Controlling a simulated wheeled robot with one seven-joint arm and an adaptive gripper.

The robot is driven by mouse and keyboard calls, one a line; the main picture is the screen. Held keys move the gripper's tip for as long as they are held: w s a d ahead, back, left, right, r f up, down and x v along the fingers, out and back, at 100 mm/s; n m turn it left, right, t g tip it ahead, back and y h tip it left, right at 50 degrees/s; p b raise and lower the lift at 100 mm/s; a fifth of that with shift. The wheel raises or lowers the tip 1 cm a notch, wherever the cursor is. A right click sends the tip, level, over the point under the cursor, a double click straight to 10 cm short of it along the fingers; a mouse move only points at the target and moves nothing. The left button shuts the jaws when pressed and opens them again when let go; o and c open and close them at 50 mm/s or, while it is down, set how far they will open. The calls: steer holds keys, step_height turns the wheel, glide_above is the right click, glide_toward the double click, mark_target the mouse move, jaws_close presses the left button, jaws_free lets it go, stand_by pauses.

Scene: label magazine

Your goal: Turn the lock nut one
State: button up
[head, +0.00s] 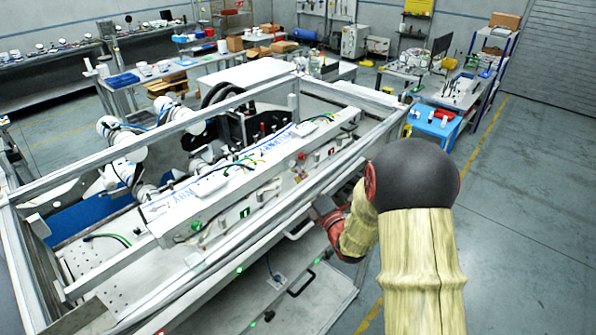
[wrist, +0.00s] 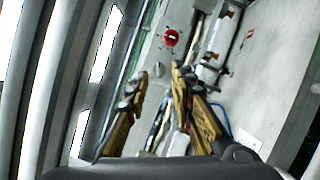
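My gripper (wrist: 157,80) shows in the wrist view with its two yellow-brown fingers spread apart and nothing between them. A small round silver knob (wrist: 159,69), which may be the lock nut, sits on the pale machine panel (wrist: 142,50) beyond the gap between the fingertips. A red marker (wrist: 172,38) is on the panel just above it. I cannot read its number. In the head view my gripper (head: 322,208) is at the machine's near side rail, partly hidden by my arm. The knob cannot be made out there.
The machine's metal frame rail (head: 290,205) runs between my arm and the panel beam (head: 215,195). That beam carries a green marker (head: 244,212) and a red marker (head: 301,156). A blue tool cart (head: 432,124) stands behind my arm. The floor at right (head: 540,210) is clear.

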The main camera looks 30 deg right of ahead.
steer(key=s+f, duration=0.1)
steer(key=s, duration=0.7)
steer(key=shift+o, duration=0.4)
steer(key=shift+f, duration=0.15)
steer(key=n+y+b, duration=1.1)
steer(key=n, duration=1.4)
glide_toward(292, 164)
steer(key=x, duration=0.7)
